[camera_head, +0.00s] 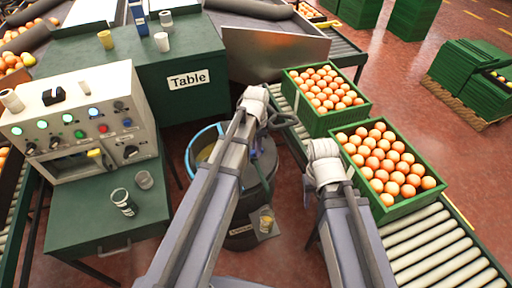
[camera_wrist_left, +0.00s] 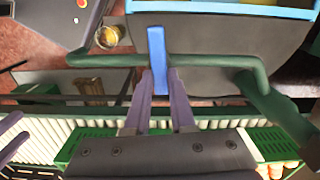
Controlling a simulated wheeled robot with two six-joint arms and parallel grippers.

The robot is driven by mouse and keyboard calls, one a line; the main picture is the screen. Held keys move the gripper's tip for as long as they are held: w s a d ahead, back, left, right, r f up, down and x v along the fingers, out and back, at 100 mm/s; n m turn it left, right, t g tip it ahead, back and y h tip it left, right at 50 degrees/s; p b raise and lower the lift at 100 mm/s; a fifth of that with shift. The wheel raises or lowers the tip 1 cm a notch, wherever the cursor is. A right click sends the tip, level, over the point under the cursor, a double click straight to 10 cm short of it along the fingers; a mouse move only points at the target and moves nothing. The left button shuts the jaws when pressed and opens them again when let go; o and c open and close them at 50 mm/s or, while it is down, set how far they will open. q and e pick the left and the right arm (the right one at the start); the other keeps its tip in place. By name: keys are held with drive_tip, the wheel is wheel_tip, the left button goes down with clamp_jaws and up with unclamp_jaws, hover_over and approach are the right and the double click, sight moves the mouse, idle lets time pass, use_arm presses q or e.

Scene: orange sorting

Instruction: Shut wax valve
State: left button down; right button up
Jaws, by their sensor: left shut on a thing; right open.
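A dark wax drum (camera_head: 262,172) with a blue rim (camera_head: 196,143) stands between the green table and the conveyor, partly behind my left arm. My left gripper (camera_wrist_left: 159,80) is shut on a narrow blue lever (camera_wrist_left: 157,50), which I take to be the valve handle. The lever stands upright in the left wrist view, crossing a dark green bent pipe (camera_wrist_left: 205,60).
Two green crates of oranges (camera_head: 357,196) (camera_head: 309,122) stand on the roller conveyor (camera_head: 440,245) at right. A control box (camera_head: 75,125) with lit buttons sits at left. Cups stand on the green table (camera_head: 180,110). Stacked green crates (camera_head: 475,80) are at far right.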

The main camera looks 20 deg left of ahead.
use_arm(q)
drive_tip(key=shift+m, duration=0.6)
drive_tip(key=c, duration=0.8)
unclamp_jaws()
drive_tip(key=shift+o, duration=0.2)
